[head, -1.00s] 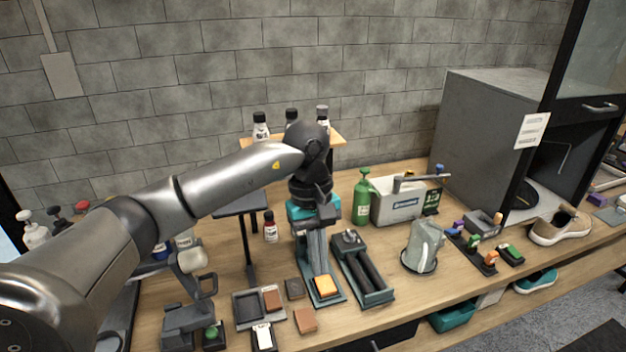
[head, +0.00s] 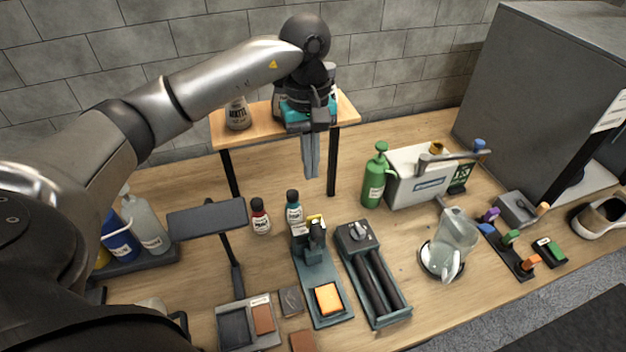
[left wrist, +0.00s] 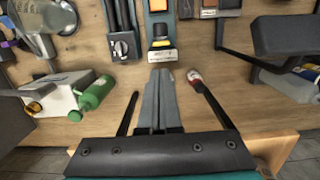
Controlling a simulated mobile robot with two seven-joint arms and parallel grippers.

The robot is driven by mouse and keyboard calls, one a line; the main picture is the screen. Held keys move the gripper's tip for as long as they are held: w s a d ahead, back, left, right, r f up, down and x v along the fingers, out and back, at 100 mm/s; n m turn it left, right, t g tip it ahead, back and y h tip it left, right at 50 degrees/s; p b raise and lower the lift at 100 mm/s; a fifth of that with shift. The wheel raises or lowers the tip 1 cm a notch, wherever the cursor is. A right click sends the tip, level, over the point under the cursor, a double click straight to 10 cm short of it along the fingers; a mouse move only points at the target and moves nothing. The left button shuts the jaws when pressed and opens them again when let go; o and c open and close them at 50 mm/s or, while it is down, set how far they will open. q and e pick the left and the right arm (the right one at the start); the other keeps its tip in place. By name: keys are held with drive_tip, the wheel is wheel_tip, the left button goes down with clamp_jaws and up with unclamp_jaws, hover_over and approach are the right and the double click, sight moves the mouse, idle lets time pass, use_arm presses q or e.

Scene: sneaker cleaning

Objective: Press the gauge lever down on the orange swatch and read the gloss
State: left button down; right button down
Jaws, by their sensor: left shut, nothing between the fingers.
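The gloss gauge is a teal stand (head: 318,270) on the bench, with a dark upright head (head: 308,236) at its far end and a little yellow on top. The orange swatch (head: 328,298) lies flat on the near end of the stand. In the left wrist view the gauge head (left wrist: 160,36) shows with a small pale label, and the swatch (left wrist: 158,5) is at the top edge. I cannot tell the lever apart from the head. My left gripper (head: 312,174) points down, shut and empty, above and apart from the gauge; its fingers also show (left wrist: 161,78). My right gripper is not in view.
A roller unit (head: 372,275) stands right of the gauge; small bottles (head: 293,207) stand behind it. A raised wooden shelf (head: 346,112) is behind my gripper. A grey flat-topped stand (head: 207,217) is left. A green bottle (head: 374,180) and clear jug (head: 455,237) are right.

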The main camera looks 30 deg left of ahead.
use_arm(q)
drive_tip(key=p, duration=0.1)
approach(315, 240)
drive_tip(key=w+a+f, duration=0.2)
drive_tip(key=w+f, duration=0.2)
drive_tip(key=f, duration=0.1)
drive_tip(key=shift+a+f, duration=0.3)
drive_tip(key=shift+f, duration=0.1)
idle(0.3)
